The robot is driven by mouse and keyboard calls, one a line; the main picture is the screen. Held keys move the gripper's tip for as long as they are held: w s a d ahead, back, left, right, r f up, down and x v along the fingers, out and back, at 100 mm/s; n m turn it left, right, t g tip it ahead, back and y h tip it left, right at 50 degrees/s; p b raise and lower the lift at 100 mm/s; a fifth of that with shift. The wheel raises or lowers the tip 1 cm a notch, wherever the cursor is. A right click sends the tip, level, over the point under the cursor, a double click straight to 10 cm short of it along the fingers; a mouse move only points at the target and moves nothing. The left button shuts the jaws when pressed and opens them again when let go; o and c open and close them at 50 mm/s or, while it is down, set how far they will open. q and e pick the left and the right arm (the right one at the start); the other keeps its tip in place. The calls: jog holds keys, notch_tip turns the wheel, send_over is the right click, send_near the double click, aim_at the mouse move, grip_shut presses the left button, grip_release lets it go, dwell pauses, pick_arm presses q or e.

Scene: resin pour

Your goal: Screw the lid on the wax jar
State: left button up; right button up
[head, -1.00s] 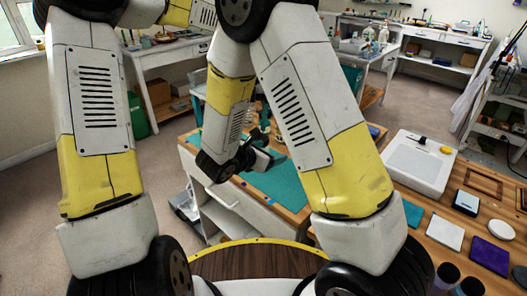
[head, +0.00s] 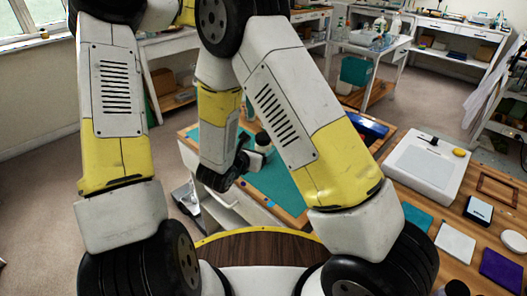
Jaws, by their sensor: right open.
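My right gripper (head: 250,155) is small and dark in the head view, low over the teal mat (head: 276,180) on the workbench. Its jaws are open, but their tips are hard to make out. A small pale thing with a dark round top (head: 263,142) shows right beside the gripper. I cannot tell whether it is the wax jar, its lid or part of the gripper. No jar or lid can be made out for certain. My own arm hides part of the mat. My left gripper is out of view; only upper parts of that arm show.
On the bench to the right lie a blue tray (head: 368,126), a white board (head: 428,165), a wooden frame (head: 497,190), and teal, white and purple squares. A dark-topped container (head: 456,288) is cut off at the bottom edge. Open floor lies at left.

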aim_at(267, 145)
jog(key=shift+x, duration=3.95)
grip_shut()
